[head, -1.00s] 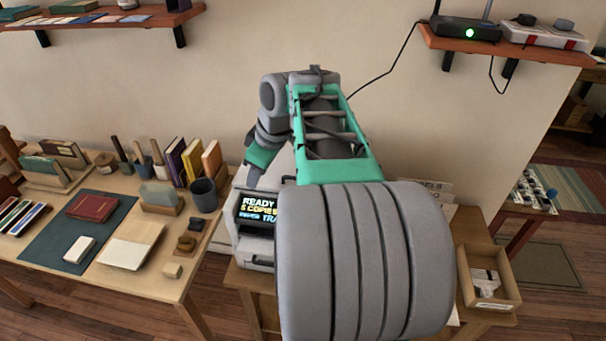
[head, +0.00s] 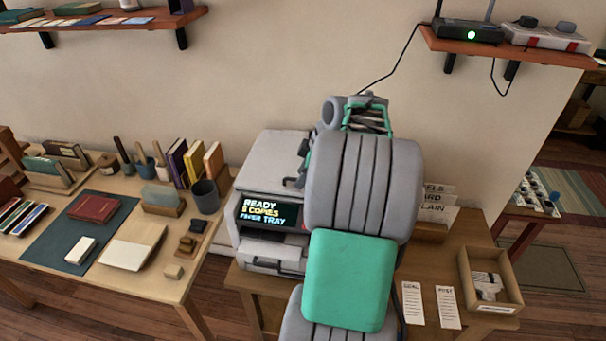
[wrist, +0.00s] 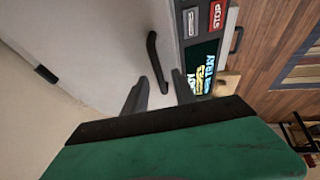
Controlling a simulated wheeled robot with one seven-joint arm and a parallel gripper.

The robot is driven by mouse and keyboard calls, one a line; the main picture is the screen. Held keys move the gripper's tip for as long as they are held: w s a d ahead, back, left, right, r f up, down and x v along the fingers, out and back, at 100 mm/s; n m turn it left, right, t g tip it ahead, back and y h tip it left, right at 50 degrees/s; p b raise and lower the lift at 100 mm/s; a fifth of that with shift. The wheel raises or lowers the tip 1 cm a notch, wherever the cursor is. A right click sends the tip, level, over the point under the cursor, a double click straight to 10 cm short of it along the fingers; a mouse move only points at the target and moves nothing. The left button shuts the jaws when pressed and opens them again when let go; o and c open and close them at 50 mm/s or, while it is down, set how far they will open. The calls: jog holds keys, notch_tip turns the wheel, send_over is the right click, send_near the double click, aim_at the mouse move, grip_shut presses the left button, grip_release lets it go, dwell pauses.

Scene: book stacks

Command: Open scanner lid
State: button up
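The scanner is a pale grey printer-like machine on a small wooden table, with its flat lid (head: 272,158) lying shut. Its screen (head: 266,212) reads "READY" and "COPIES". In the wrist view, a black bar handle (wrist: 153,55) runs along the pale lid (wrist: 110,40), beside the screen (wrist: 201,70). My gripper (wrist: 158,78) is open. Its two dark fingers point toward the handle, and the handle's near end shows between them; I cannot tell whether they touch.
Label cards (head: 437,205) stand to the right of my arm. Two paper slips (head: 430,305) and an open wooden box (head: 490,280) are on the right of the table. A desk with books and a dark cup (head: 205,196) stands close on the left. Shelves hang above.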

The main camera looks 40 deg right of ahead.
jog(key=shift+c, duration=0.4)
grip_shut()
dwell(0.9)
